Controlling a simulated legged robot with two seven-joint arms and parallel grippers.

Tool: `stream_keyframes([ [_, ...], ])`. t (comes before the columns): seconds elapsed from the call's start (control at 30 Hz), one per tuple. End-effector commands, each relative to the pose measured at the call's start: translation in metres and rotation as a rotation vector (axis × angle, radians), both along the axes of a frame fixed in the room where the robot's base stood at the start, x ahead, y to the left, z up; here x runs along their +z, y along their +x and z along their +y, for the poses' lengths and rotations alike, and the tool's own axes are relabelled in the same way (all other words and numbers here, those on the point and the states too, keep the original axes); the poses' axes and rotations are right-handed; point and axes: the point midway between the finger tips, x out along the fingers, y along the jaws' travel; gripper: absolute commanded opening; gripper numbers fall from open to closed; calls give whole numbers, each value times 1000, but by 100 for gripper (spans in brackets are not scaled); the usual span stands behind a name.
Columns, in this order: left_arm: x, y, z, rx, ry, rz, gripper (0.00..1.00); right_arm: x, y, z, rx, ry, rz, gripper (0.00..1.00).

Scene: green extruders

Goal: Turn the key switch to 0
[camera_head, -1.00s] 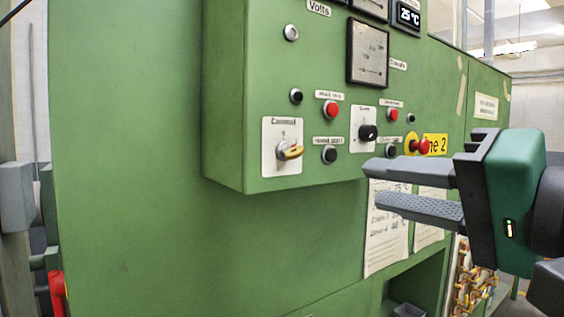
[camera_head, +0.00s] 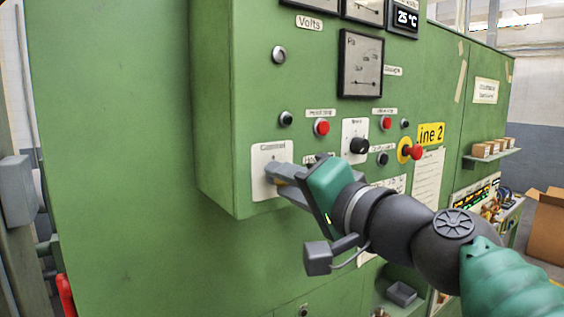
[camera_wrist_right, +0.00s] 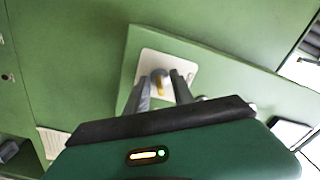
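The key switch sits on a white plate (camera_head: 260,158) at the lower left of the green control box. In the head view my right gripper (camera_head: 276,173) reaches across the plate from the right and hides most of the switch. In the right wrist view the yellow key (camera_wrist_right: 159,87) shows between the two fingers of the right gripper (camera_wrist_right: 162,88). The fingers stand apart on either side of it, with no clear sign of a grip. The key's exact setting and the plate's markings are too blurred to read. My left gripper is not in view.
The green control box (camera_head: 215,110) juts out from a larger green cabinet. A red button (camera_head: 322,128), a black selector (camera_head: 358,146) and a red emergency knob (camera_head: 416,153) lie to the right of the switch. The green surface left of the box is clear.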

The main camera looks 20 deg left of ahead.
Motion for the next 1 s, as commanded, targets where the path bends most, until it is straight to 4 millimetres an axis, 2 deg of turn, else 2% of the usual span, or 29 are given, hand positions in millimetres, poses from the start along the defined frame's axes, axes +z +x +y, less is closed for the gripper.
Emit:
stream_keyframes([
  [0.27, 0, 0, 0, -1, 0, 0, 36, -2, 0, 7, 0, -4, -1, 28],
  [0.4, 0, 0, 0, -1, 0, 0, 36, -2, 0, 8, 0, -4, -1, 9],
  [0.5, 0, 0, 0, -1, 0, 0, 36, -3, 0, 9, 1, -5, 0, 0],
  [1.0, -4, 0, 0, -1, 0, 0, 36, -5, 1, 7, 3, -21, -19, 0],
])
